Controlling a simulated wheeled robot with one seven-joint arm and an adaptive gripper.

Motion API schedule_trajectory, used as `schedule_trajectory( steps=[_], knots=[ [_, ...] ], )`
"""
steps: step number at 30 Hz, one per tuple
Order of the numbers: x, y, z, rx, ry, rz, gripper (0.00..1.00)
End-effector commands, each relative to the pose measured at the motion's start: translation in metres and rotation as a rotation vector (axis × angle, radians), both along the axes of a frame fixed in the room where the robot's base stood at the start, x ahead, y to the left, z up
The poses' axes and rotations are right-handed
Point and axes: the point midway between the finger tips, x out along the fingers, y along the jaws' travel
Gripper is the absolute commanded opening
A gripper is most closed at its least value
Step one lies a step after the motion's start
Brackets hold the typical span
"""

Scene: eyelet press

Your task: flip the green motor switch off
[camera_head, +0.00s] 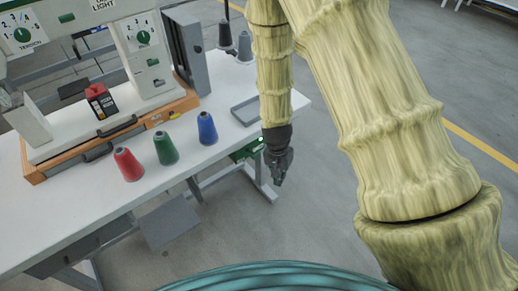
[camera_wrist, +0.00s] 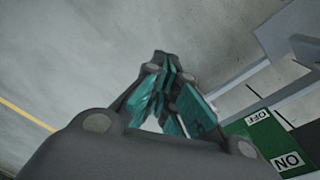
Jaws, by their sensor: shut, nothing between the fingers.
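The green motor switch (camera_head: 246,150) is mounted under the right end of the white table, partly hidden behind my arm. In the wrist view its green plate (camera_wrist: 268,142) is at the lower right, with white OFF and ON labels. It is cut off by the frame edge and partly covered by my gripper's body. I cannot tell the switch's position. My gripper (camera_head: 279,178) is shut and empty, pointing down just right of the switch and apart from it. In the wrist view the teal-padded fingers (camera_wrist: 162,62) meet above bare floor, left of the plate.
The white table (camera_head: 85,205) carries a sewing machine (camera_head: 150,75) and red (camera_head: 128,165), green (camera_head: 165,148) and blue (camera_head: 207,128) thread cones. A grey tray (camera_head: 246,110) sits near the table's right end. Table legs (camera_head: 262,180) stand close to my gripper. Floor to the right is clear.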

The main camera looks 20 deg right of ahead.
Motion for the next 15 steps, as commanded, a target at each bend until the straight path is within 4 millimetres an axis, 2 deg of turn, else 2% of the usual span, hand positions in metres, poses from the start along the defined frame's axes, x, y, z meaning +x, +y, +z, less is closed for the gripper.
schedule_trajectory(
  steps=[1,6,12,15],
  knots=[
    [0.022,0.003,0.018,-0.001,-0.015,-0.048,0.00],
    [0.073,0.015,0.085,0.015,-0.026,-0.236,0.00],
    [0.106,0.031,0.151,0.043,-0.027,-0.395,0.00],
    [0.114,0.036,0.171,0.052,-0.027,-0.438,0.00]
  ],
)
